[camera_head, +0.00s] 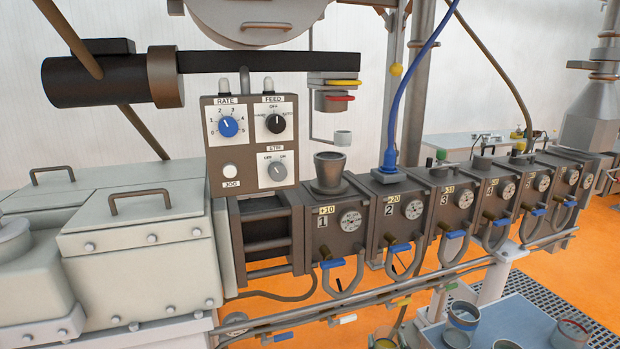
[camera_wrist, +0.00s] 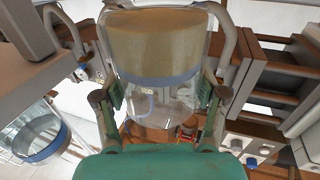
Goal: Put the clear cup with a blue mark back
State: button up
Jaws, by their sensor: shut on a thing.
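In the wrist view my gripper (camera_wrist: 162,104) is shut on a clear cup (camera_wrist: 158,93) with a blue band around it. The cup shows a tan mass in its upper part of the picture and a clear part below. One finger presses on each side. Another clear cup with a blue band (camera_wrist: 40,138) shows at the left of the wrist view, apart from my gripper. In the head view a clear cup with a blue band (camera_head: 463,318) stands at the bottom right on a blue-grey surface (camera_head: 522,312). My gripper cannot be made out in the head view.
A cup with a red mark (camera_head: 571,334) stands on the same surface, with another rim (camera_head: 507,344) cut off by the picture edge. The numbered barrel blocks (camera_head: 338,222), a hopper (camera_head: 329,172) and pipe rails (camera_head: 400,298) line the machine. A control panel (camera_head: 252,142) stands left.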

jog(key=s+a+f, duration=0.1)
jog(key=s+f, duration=1.8)
jog(key=f, duration=0.1)
jog(key=shift+s+a+f, duration=0.15)
jog(key=shift+s+a, duration=0.1)
jog(key=shift+s, duration=0.15)
jog(key=shift+s, duration=0.1)
